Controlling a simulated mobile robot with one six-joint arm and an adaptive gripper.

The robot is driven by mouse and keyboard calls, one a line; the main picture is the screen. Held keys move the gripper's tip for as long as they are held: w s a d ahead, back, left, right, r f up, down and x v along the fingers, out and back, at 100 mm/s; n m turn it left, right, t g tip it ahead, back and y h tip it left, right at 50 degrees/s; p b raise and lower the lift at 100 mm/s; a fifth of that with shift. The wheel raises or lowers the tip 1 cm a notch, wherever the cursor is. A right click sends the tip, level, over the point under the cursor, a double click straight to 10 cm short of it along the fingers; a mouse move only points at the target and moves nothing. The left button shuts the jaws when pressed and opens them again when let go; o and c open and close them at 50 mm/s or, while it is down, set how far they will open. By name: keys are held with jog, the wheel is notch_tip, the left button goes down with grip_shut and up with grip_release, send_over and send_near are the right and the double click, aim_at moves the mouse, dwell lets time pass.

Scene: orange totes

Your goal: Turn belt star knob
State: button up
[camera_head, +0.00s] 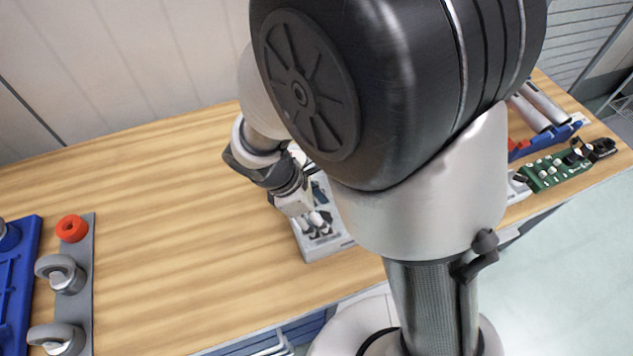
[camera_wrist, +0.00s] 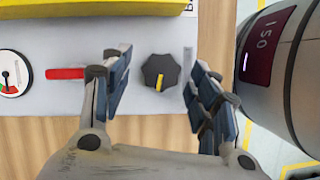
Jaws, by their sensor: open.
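The black star knob (camera_wrist: 160,73) with a yellow pointer mark sits on a pale grey panel (camera_wrist: 135,16) in the wrist view. The yellow mark points down in the picture, tilted slightly left. My gripper (camera_wrist: 158,90) is open, with one finger pad left of the knob and the other right of it. Gaps show on both sides, so the pads look apart from the knob. In the head view my gripper (camera_head: 318,224) is over the grey unit (camera_head: 341,243) on the table; the knob cannot be made out there.
Left of the knob are a red bar (camera_wrist: 65,73) and a round gauge (camera_wrist: 12,76); a yellow part (camera_wrist: 90,6) lies above. In the head view, a grey plate (camera_head: 87,300) with rings stands left, a green board (camera_head: 560,168) right.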

jog(key=shift+d+f, duration=0.1)
jog(key=shift+f, duration=0.1)
jog(key=c, duration=1.1)
